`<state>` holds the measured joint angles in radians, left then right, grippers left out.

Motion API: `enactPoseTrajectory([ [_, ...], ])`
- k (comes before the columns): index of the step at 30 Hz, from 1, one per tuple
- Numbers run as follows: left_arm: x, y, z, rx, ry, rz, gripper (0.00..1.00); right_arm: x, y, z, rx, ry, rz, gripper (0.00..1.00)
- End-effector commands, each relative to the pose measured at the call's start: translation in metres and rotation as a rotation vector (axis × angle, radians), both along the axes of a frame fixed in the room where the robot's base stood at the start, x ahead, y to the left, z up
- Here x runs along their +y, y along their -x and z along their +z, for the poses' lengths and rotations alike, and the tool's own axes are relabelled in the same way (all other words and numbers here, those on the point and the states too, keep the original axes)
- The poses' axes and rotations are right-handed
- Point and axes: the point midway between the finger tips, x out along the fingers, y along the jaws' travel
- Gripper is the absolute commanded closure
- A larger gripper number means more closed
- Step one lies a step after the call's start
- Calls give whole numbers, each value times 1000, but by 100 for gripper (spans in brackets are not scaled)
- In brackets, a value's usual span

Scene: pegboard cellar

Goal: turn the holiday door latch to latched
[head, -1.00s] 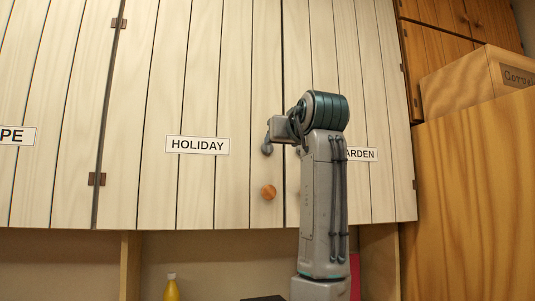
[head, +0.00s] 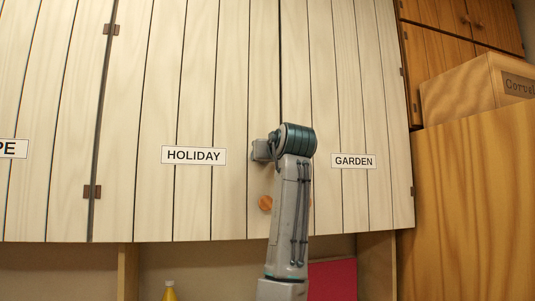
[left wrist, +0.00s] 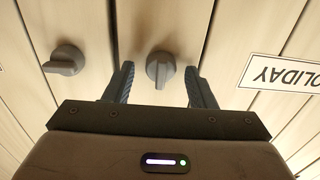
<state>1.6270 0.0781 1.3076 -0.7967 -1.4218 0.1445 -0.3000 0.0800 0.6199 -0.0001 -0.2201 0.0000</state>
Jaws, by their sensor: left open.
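The cream plank holiday door (head: 190,100) carries a HOLIDAY label (head: 193,155). Its grey latch (left wrist: 160,66) shows in the left wrist view as a round base with a raised ridge running up and down in the picture. My left gripper (left wrist: 160,75) is open, one finger on each side of the latch, with a visible gap on both sides. In the head view my left arm (head: 290,200) stands in front of the door's right edge and hides the latch and the fingertips. My right gripper is not in view.
A second grey latch (left wrist: 65,60), its ridge turned sideways, sits left in the wrist view. The garden door's label (head: 353,161) is right of my arm. A round wooden knob (head: 265,203) is low beside my arm.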

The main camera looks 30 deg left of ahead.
Motion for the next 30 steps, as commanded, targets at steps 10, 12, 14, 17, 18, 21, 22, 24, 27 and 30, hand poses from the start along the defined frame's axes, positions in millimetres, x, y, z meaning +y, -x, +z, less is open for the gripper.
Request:
enactPoseTrajectory([
  [10, 0, 0, 0, 0, 0, 1, 91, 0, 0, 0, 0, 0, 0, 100],
  [12, 0, 0, 0, 0, 0, 1, 93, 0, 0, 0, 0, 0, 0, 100],
  [14, 0, 0, 0, -1, 1, 1, 93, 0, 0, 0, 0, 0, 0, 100],
  [17, 0, 0, 0, -8, 6, 1, 93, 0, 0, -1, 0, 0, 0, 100],
  [18, 0, 0, 0, -13, 11, 1, 93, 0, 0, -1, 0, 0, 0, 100],
  [21, 0, 1, 0, -35, 30, 0, 93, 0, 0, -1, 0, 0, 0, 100],
  [22, 0, 1, 0, -45, 38, 1, 93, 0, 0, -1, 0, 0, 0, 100],
  [24, 0, 1, 0, -73, 61, 1, 93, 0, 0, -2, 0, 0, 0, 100],
  [27, 0, 1, 0, -124, 105, 0, 93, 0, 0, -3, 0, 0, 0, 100],
  [30, 0, 1, 0, -185, 157, 0, 93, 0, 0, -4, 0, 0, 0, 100],
])
